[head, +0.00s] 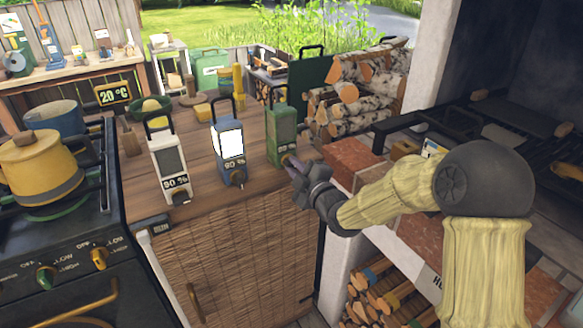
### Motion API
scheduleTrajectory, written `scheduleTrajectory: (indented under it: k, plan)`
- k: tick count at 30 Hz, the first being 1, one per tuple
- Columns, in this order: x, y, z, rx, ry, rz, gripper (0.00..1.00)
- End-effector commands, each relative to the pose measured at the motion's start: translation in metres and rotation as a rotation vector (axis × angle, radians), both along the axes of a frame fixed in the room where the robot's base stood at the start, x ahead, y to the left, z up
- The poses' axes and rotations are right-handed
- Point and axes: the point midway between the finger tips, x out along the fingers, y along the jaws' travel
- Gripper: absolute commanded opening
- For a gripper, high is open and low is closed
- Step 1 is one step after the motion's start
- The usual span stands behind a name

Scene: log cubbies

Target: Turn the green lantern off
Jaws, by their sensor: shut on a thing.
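The green lantern (282,128) stands upright at the right end of the wooden counter top (215,185). Its panel looks dark, without the white glow of the blue lantern. My gripper (290,164) is at the lower front of the green lantern, shut on its small knob. The fingers mostly hide the knob and the lower front of the lantern.
The blue lantern (229,146), glowing white, and the white lantern (170,165), with a grey panel, stand to the left, both marked 90 %. A stove with a yellow pot (43,163) is far left. Stacked logs (360,85) lie behind right.

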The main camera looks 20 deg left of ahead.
Motion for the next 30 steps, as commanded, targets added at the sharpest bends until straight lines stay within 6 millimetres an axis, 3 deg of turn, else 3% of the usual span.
scheduleTrajectory:
  k: [10,22,30]
  plan:
    - [-0.0002,0.0005,-0.0042,-0.163,-0.196,0.001,0.02]
    - [0.0,0.0,-0.0016,-0.189,-0.223,0.001,0.02]
    - [0.0001,-0.0001,-0.004,-0.276,-0.329,-0.001,0.02]
